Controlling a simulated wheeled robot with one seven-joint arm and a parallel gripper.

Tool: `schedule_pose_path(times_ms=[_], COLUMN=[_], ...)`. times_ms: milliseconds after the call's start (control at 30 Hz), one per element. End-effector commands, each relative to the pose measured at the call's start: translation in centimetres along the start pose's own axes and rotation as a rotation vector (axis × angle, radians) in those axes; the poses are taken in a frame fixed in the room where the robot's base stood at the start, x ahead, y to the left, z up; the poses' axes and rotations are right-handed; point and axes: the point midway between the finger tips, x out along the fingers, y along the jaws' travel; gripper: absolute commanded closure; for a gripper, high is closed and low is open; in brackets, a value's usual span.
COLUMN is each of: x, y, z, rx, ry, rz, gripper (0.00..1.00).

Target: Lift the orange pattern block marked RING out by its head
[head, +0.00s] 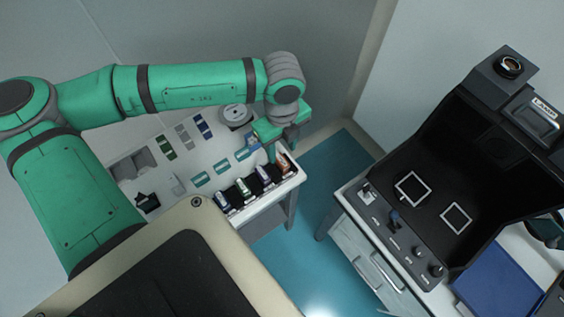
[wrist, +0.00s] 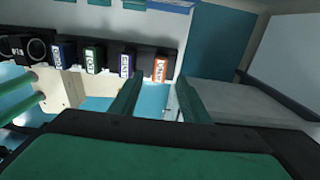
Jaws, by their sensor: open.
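The orange pattern block (head: 284,164) stands at the right end of a black rack on the white table. In the wrist view the orange block (wrist: 160,68) shows its white label, too small to read surely. My gripper (head: 271,154) is over that end of the rack, close to the orange block, and partly overlaps it in the head view. In the wrist view my gripper (wrist: 156,86) has its two fingers apart, with the orange block showing beyond the gap between the tips. Nothing is held. I cannot tell whether a finger touches the block.
Blue (wrist: 65,52), green (wrist: 94,59) and purple (wrist: 127,63) blocks stand left of the orange one in the rack (wrist: 145,65). Flat coloured pieces lie behind. A dark instrument (head: 420,205) stands on another table at right, across a gap of floor.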

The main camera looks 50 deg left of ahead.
Motion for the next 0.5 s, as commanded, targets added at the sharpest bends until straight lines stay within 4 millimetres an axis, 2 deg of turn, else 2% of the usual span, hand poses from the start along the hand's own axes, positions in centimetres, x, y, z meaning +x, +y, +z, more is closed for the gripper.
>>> schedule_pose_path(times_ms=[300, 500], x=[4.0, 5.0], y=[0.1, 0.1], z=[0.0, 0.1], rx=[-0.003, -0.003], ry=[0.002, 0.000], rz=[0.000, -0.001], gripper=[0.58, 0.58])
